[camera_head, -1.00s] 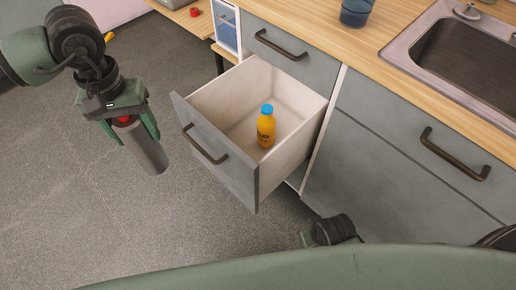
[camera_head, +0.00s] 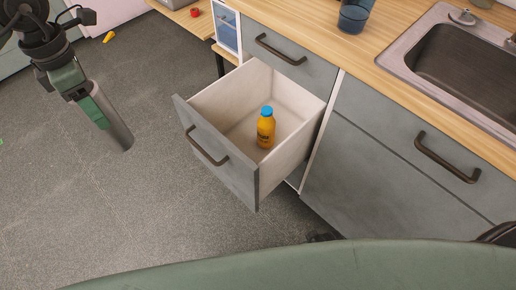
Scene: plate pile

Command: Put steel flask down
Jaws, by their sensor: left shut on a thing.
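The steel flask (camera_head: 119,131) is a grey cylinder in the head view at the left, tilted with its lower end toward the bottom right. My left gripper (camera_head: 99,109) is shut on its upper part and holds it above the grey floor, left of the open drawer and apart from it. The flask's top is hidden by the gripper.
An open drawer (camera_head: 217,163) holds an orange bottle with a blue cap (camera_head: 266,128). The wooden counter (camera_head: 393,32) carries a blue cup (camera_head: 354,16) and a sink (camera_head: 466,62). Floor left of the drawer is clear.

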